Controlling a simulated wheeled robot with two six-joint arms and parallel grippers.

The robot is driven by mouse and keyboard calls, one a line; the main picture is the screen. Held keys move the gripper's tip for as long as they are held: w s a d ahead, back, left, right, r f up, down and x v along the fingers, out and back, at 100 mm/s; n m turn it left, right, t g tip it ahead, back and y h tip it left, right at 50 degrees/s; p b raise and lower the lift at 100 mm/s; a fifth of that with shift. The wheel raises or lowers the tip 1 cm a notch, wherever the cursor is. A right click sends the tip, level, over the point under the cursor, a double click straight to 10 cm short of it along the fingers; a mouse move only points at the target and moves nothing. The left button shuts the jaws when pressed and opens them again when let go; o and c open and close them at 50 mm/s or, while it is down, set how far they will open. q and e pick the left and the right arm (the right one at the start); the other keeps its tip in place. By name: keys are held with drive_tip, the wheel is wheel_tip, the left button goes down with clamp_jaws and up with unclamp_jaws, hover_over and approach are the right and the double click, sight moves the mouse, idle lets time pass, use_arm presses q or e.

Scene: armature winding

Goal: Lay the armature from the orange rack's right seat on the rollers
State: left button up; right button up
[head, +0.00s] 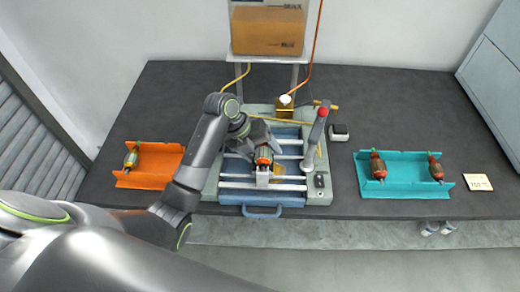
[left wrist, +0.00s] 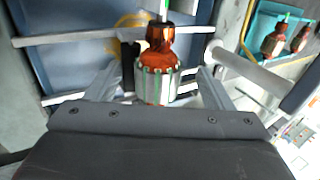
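An armature (head: 264,158) with copper windings lies on the blue winding machine, at its white rollers (head: 240,186); whether it rests fully on them I cannot tell. In the left wrist view the armature (left wrist: 157,84) shows its copper end and striped core between my left gripper's fingers. My left gripper (left wrist: 160,80) is open around it, with a gap on each side; in the head view the gripper (head: 255,148) is over the machine. The orange rack (head: 150,181) holds one armature (head: 131,157) at its left; its right part looks empty, partly behind my arm. My right gripper is not in view.
A teal rack (head: 405,191) with two armatures stands at the right. A red-topped lever (head: 322,112) rises at the machine's right side, with a small dark box (head: 339,132) beyond. The back table is mostly clear.

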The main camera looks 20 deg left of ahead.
use_arm(q)
drive_tip(key=shift+w+d+f, duration=0.1)
drive_tip(key=shift+d+f, duration=0.15)
drive_tip(key=shift+f, duration=0.05)
drive_tip(key=shift+r, duration=0.35)
drive_tip(key=shift+a+r, duration=0.2)
drive_tip(key=shift+r, duration=0.1)
drive_tip(key=b+v, duration=0.2)
drive_tip(key=v, duration=1.4)
drive_tip(key=shift+s+a+r+b, duration=0.25)
drive_tip(key=shift+a+b, duration=0.05)
